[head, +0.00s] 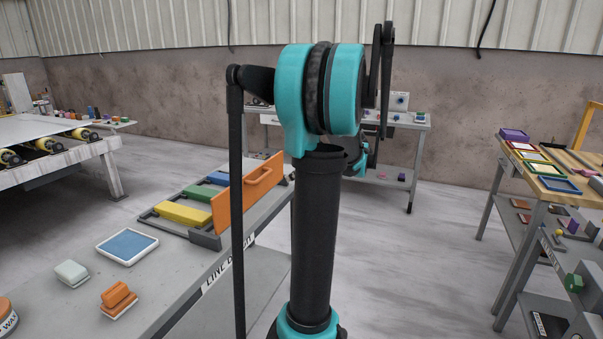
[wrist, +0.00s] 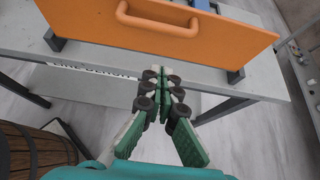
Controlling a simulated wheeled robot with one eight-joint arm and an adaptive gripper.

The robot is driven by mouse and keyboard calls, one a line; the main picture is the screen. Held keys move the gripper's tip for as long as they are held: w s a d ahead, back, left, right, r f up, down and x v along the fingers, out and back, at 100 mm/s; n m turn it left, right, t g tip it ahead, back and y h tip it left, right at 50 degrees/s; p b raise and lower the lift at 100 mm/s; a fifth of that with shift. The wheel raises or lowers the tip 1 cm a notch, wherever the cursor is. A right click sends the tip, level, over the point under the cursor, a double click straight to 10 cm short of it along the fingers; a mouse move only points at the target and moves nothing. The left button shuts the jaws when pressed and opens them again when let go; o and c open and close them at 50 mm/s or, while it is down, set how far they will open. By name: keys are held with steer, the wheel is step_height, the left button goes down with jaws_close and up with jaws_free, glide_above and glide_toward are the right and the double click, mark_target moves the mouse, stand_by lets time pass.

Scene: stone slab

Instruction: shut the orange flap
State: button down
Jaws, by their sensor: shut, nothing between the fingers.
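The orange flap (head: 247,188) stands upright along the edge of the grey bench, in front of a dark rack holding coloured blocks. In the wrist view the flap (wrist: 215,38) spans the top, with an orange bar handle (wrist: 157,20) on its face. My gripper (wrist: 162,72) is shut and empty, in front of and below the flap in the picture. A gap shows between the fingertips and the flap. In the head view my arm hides the gripper and part of the bench's far end.
On the bench (head: 165,275) are a blue-topped tray (head: 127,245), a pale block (head: 71,272) and an orange block (head: 115,296). The rack holds a yellow block (head: 182,214). A wooden barrel (wrist: 35,150) stands at lower left in the wrist view. Shelving (head: 530,200) stands at right.

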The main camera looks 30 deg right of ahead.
steer(key=w+a+f, duration=0.1)
steer(key=w+a, duration=0.3)
steer(key=w, duration=0.1)
steer(key=shift+w, duration=0.2)
steer(key=shift+w+a+r, duration=0.1)
steer(key=shift+a, duration=0.15)
steer(key=shift+w+a+r+g, duration=0.15)
steer(key=shift+w+g, duration=0.05)
steer(key=shift+g, duration=0.1)
